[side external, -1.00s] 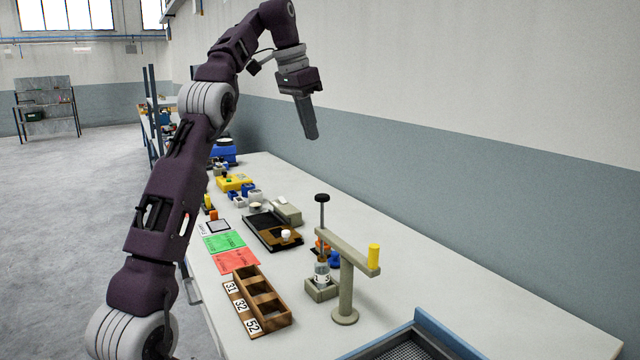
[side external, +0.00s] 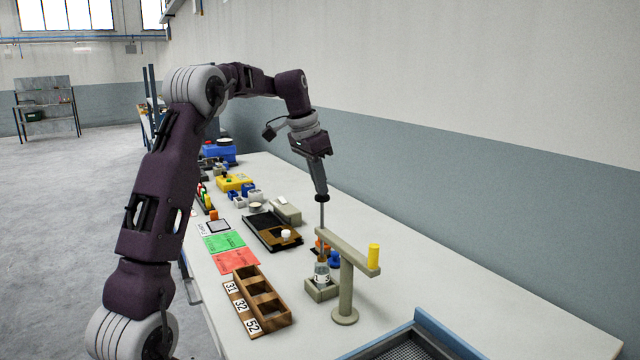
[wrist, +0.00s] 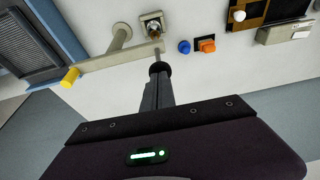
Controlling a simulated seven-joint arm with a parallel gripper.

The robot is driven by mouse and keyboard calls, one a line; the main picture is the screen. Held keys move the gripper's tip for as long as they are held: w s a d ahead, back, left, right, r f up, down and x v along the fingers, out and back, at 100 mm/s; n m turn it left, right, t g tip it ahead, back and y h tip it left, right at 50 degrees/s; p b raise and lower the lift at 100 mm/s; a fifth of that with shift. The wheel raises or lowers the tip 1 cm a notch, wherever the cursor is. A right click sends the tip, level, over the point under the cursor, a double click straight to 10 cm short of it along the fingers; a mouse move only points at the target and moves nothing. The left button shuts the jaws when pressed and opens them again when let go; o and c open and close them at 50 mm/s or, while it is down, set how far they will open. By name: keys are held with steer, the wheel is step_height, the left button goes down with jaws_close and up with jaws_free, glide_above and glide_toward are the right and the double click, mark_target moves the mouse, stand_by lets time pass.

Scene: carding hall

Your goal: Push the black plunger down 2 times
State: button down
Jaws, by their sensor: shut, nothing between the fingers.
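The black plunger (side external: 322,198) is a round black knob on a thin grey rod, standing upright through the arm of a beige stand (side external: 346,285). In the wrist view the fingertips (wrist: 157,80) overlap the black knob (wrist: 158,67). The tips look to be touching the knob or just above it; I cannot tell which.
A wooden box with numbered compartments (side external: 262,300) lies to the left, a blue-rimmed tray (side external: 440,335) in front. Blue and orange parts (wrist: 206,45) lie near the stand. The table by the wall is clear.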

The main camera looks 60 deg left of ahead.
step_height(320, 180, down, 8)
steer(key=shift+r, duration=0.1)
stand_by(0.4)
step_height(320, 180, up, 5)
steer(key=shift+d+r, duration=0.1)
steer(key=v, duration=0.9)
steer(key=shift+r, duration=0.15)
stand_by(0.4)
